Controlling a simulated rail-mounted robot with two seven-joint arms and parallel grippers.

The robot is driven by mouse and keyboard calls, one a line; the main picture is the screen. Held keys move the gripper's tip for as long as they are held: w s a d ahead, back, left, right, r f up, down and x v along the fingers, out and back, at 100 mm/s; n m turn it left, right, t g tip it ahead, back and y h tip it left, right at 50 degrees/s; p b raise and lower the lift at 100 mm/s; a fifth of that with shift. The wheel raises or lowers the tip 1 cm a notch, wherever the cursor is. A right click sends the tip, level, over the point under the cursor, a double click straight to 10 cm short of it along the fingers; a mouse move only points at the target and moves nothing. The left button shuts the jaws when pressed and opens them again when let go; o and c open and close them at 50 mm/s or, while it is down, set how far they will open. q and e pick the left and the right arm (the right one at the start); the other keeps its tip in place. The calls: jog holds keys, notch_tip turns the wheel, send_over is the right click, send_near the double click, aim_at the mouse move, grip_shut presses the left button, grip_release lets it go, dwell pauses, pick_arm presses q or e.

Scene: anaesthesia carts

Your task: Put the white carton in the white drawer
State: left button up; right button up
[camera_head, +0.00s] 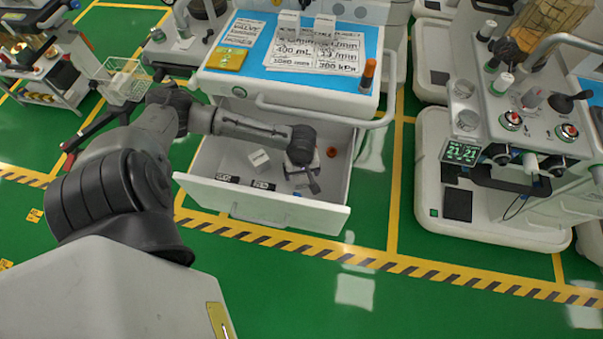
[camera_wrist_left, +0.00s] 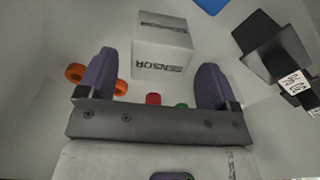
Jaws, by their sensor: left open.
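The white drawer (camera_head: 262,207) is pulled out below the blue-topped cart. My left gripper (camera_head: 302,178) reaches down inside it. In the left wrist view a white carton marked SENSOR (camera_wrist_left: 163,42) stands ahead of my open left gripper (camera_wrist_left: 156,62), centred between the purple fingers. There is a gap on each side of it, and I cannot tell whether it is between the tips or just beyond them. In the head view a white box (camera_head: 260,159) lies in the drawer left of the gripper; I cannot tell whether it is the same carton. My right gripper does not show.
The drawer also holds black boxes (camera_head: 263,185), one showing in the wrist view (camera_wrist_left: 268,42), and orange rings (camera_wrist_left: 75,72). Another cart (camera_head: 520,110) stands right.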

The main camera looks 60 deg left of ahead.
pick_arm(q)
notch_tip(320, 180, up, 7)
jog(key=p, duration=0.3)
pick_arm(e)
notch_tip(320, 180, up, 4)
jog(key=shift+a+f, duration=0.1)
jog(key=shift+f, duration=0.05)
